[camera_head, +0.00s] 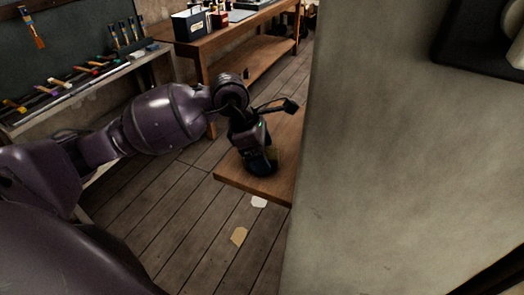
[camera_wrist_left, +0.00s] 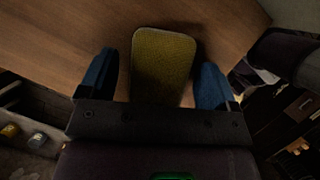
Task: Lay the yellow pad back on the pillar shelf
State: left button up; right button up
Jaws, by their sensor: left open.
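The yellow pad (camera_wrist_left: 163,62) is a flat, rounded rectangle. In the left wrist view it lies over the brown wood of the pillar shelf (camera_wrist_left: 60,30), between the two blue fingers of my left gripper (camera_wrist_left: 160,85). The fingers are open, with a gap on each side of the pad. Its near end is hidden behind the gripper body. In the head view my left gripper (camera_head: 262,166) is down at the shelf (camera_head: 235,177), and mostly hides the pad. My right gripper is not in view.
A wide plastered pillar (camera_head: 400,150) fills the right side and hides part of the shelf. A tool bench (camera_head: 95,85) stands at the left, and a wooden table (camera_head: 225,42) at the back. Two paper scraps lie on the plank floor (camera_head: 160,220).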

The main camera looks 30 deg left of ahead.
pick_arm(q)
jog(key=v, duration=1.2)
jog(key=shift+s, duration=0.1)
dwell(0.4)
